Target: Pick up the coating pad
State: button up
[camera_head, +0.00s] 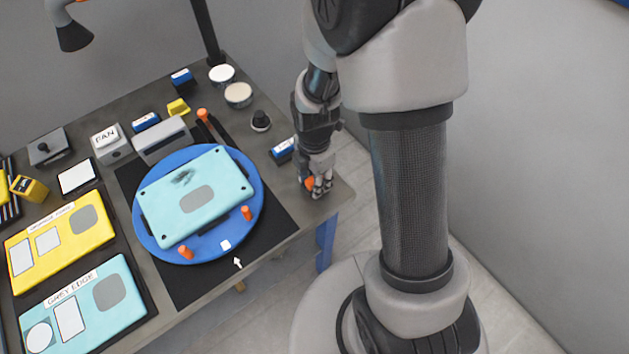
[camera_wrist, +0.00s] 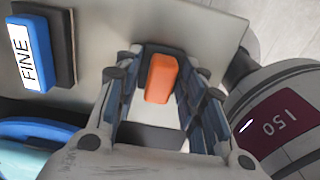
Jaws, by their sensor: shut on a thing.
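My gripper (camera_head: 318,187) is low over the right end of the grey table. In the wrist view, my gripper (camera_wrist: 163,82) is shut on an orange block (camera_wrist: 161,79), which sits between its fingers. A bit of this orange block (camera_head: 308,183) also shows at the fingers in the head view. No label shows on the block, so I cannot read whether it is the coating pad. I cannot tell whether it touches the table.
A blue pad marked FINE (camera_wrist: 32,52) lies on a dark base beside my gripper. A blue turntable (camera_head: 149,236) holds a light-blue panel (camera_head: 226,183). A black knob (camera_head: 260,121) and round tins (camera_head: 238,95) stand behind. The table's right edge is close to my gripper.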

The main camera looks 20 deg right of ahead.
jog(key=shift+r, duration=0.1)
jog(key=shift+c, duration=0.5)
jog(key=shift+r, duration=0.15)
notch_tip(320, 180, up, 20)
jog(key=p, duration=0.6)
jog(key=shift+f, duration=0.2)
jog(key=o, duration=0.6)
jog(key=c, duration=0.4)
